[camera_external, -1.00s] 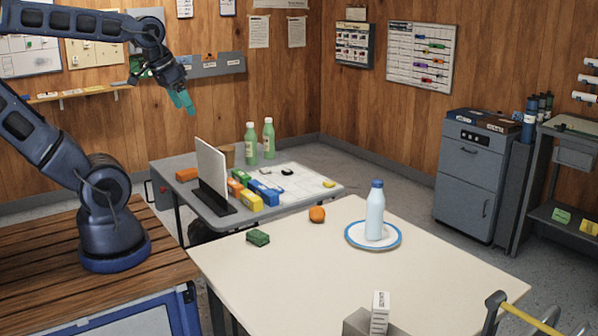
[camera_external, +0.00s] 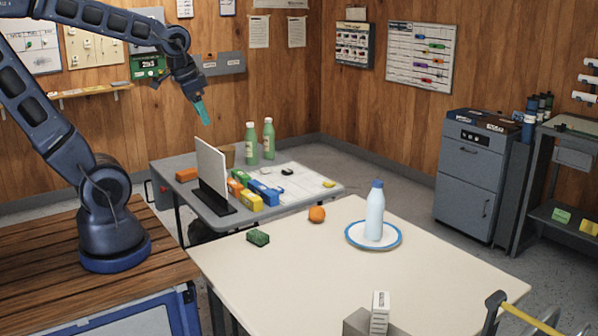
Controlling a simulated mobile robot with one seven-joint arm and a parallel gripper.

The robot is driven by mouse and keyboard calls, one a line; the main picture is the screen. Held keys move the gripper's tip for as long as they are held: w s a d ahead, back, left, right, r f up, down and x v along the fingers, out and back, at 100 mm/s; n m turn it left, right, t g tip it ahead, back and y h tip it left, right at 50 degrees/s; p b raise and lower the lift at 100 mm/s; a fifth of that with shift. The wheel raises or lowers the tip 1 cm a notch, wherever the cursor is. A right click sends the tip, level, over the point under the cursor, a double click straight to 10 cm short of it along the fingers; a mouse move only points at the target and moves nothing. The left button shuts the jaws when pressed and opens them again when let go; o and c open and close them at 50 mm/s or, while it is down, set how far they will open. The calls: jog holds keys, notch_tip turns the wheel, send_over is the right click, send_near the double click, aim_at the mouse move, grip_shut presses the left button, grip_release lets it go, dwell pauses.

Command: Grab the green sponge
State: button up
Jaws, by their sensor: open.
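The green sponge (camera_external: 258,238) lies flat on the left part of the cream table (camera_external: 300,285), close to its left edge. It is a small dark green block with nothing touching it. My gripper (camera_external: 205,114) hangs in the air at the upper left, well above and to the left of the sponge. Its teal fingers point down and slightly right. They are open, and nothing shows between them.
An orange (camera_external: 317,214) and a plate (camera_external: 396,238) bearing a white bottle (camera_external: 375,212) stand right of the sponge. A white upright panel (camera_external: 211,168), colored boxes and green bottles (camera_external: 251,143) occupy the grey table behind. The cream table's middle is clear.

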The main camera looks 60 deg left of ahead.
jog(key=w+f+m+g, duration=0.2)
jog(key=w+f+m, duration=0.4)
jog(key=w+f, duration=0.5)
jog(key=m+g, duration=0.2)
jog(key=m, duration=0.5)
send_near(257, 233)
jog(key=shift+s+f, duration=0.1)
jog(key=shift+f, duration=4.2)
jog(key=c, duration=1.1)
